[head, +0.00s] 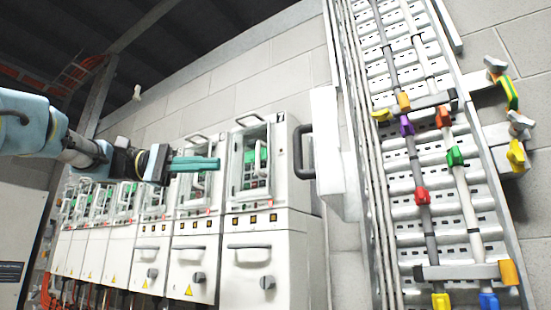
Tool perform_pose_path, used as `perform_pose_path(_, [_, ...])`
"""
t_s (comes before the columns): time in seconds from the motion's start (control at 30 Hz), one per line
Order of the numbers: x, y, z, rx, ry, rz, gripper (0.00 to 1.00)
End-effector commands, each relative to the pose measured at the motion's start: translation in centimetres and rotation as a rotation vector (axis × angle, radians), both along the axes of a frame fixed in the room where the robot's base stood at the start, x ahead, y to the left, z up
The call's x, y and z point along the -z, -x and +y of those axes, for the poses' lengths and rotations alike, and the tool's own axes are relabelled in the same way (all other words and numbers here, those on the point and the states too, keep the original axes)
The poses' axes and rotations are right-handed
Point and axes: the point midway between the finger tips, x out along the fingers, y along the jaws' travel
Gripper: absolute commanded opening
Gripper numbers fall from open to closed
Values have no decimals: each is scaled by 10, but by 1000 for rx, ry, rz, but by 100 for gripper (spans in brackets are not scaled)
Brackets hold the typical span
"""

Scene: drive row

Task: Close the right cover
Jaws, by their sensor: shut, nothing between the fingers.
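A row of white drive cabinets runs along the wall. The rightmost cabinet (280,225) has a framed front window with a green and dark panel (256,158) behind it and a grey handle above. To its right, a white panel with a dark handle (303,152) stands out from the wall, seen nearly edge-on; I take this white panel (325,120) for the right cover, standing open, but its hinge is hidden. My gripper (217,164) has teal fingers, shut and empty, pointing right. In the picture it overlaps the second cabinet and ends left of the rightmost window, apart from the white panel.
A metal cable tray (400,215) with pipes and coloured clamps climbs the wall at right. Bar handles and dark knobs (267,282) jut from the lower cabinet fronts. A grey box (18,230) stands at far left.

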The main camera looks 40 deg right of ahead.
Motion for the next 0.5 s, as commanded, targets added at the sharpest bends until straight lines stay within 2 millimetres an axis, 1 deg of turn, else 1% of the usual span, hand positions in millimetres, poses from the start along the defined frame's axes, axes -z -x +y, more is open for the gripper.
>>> perform_pose_path(0.03, [-8,4,3,22,20,0,0])
perform_pose_path(0.17, [-14,12,2,40,35,-1,0])
perform_pose_path(0.27, [-14,23,-6,40,33,-1,0])
perform_pose_path(0.5, [-15,62,-35,38,31,-1,0])
